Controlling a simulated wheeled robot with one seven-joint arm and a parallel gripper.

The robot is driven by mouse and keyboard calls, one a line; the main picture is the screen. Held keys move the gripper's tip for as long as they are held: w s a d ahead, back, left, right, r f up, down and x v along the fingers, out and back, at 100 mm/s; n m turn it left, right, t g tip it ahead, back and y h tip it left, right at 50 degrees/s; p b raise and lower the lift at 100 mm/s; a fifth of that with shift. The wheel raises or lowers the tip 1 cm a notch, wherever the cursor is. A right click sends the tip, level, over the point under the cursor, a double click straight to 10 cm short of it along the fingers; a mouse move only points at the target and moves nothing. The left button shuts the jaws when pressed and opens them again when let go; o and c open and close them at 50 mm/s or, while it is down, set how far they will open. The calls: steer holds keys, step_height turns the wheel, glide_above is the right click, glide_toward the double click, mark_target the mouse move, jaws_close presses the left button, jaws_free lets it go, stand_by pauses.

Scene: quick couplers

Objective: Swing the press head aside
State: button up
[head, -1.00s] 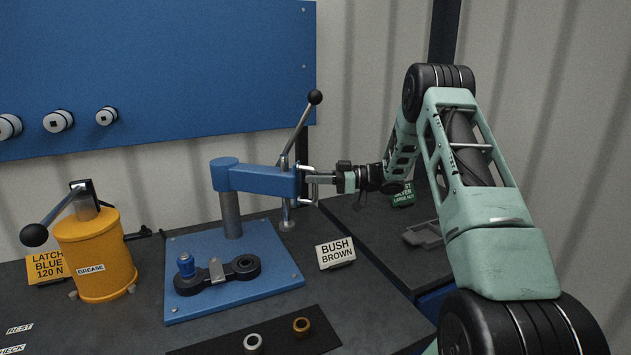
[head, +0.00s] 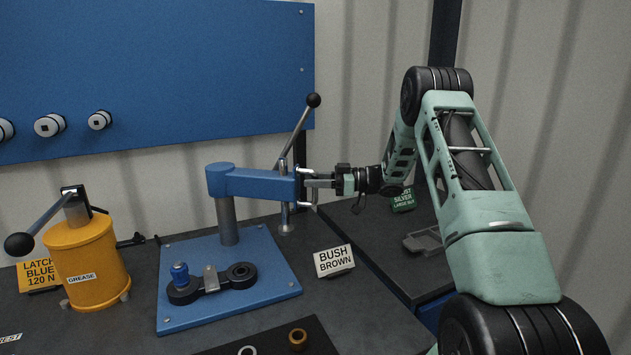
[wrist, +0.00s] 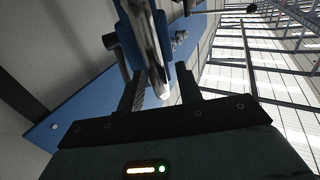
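The blue press head (head: 252,183) is a horizontal arm on a grey column (head: 227,222) above a blue base plate (head: 245,305). A silver bar handle (head: 314,204) sits on its right end. My gripper (head: 311,182) is at this handle, reaching in from the right. In the wrist view the handle (wrist: 150,45) runs between my two fingers (wrist: 160,90), with narrow gaps seeming to show beside it. Whether a finger touches the bar is hard to tell. A black-knobbed lever (head: 299,130) rises behind the head's end.
A black link (head: 213,283) with a blue knob lies on the base plate. A yellow grease pot (head: 88,262) with a lever stands left. The BUSH BROWN sign (head: 334,261) stands right of the plate. Rings, including a brown one (head: 298,339), lie in front.

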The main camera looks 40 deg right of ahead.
steer(key=b+v, duration=0.4)
steer(key=v, duration=1.3)
steer(key=shift+s+b, duration=0.2)
steer(key=shift+b, duration=0.1)
steer(key=shift+d, duration=0.2)
